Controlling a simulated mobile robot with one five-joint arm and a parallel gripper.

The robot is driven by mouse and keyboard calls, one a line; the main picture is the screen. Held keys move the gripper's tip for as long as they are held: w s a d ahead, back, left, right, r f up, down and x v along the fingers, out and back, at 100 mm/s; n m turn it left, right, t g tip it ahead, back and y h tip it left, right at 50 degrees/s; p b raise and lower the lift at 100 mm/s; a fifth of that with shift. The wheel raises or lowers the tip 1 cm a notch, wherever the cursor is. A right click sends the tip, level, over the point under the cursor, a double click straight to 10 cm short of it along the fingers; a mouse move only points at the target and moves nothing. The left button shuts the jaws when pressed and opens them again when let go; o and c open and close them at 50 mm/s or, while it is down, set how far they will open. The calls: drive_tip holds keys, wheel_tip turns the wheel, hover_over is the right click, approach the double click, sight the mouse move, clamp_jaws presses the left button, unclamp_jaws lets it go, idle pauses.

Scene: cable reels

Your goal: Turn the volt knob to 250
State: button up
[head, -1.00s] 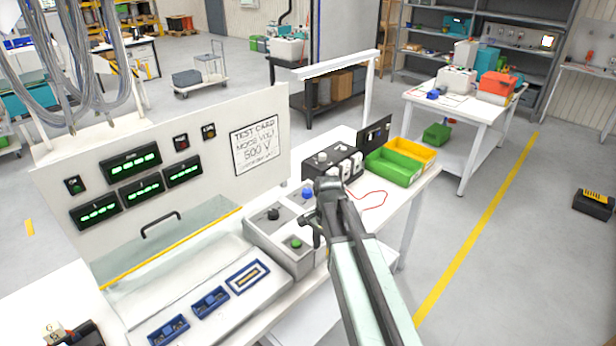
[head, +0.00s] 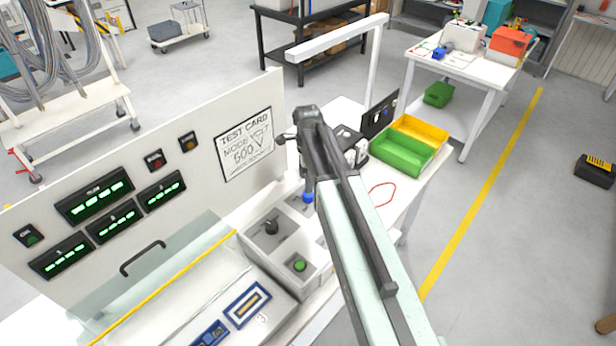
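A grey control box (head: 262,262) stands on the bench right of the test panel. It carries a black knob (head: 270,227), a blue knob (head: 307,197) and a green button (head: 299,265). Their labels and settings are too small to read, so I cannot tell which knob is the volt knob. The test card (head: 244,143) on the panel reads "MODE VOLT 500 V". My gripper (head: 308,168) is at the far end of my arm, above and behind the blue knob in the picture. My arm hides most of it, and its fingers do not show clearly.
The upright panel (head: 215,180) with green displays stands to the left, with a clear hinged cover (head: 165,275) below it. A green bin (head: 403,152) and a yellow bin (head: 420,130) sit right of my arm. A white overhead bar (head: 335,38) rises behind.

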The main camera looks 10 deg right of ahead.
sight(308, 197)
drive_tip(key=shift+w, duration=0.2)
drive_tip(key=shift+d+f+b, duration=0.15)
drive_tip(key=shift+b, duration=0.2)
wheel_tip(308, 197, down, 8)
drive_tip(key=b, duration=0.7)
drive_tip(key=shift+d+r, duration=0.1)
drive_tip(key=shift+r, duration=0.2)
clamp_jaws()
drive_tip(key=shift+d, duration=0.15)
drive_tip(key=shift+r, duration=0.1)
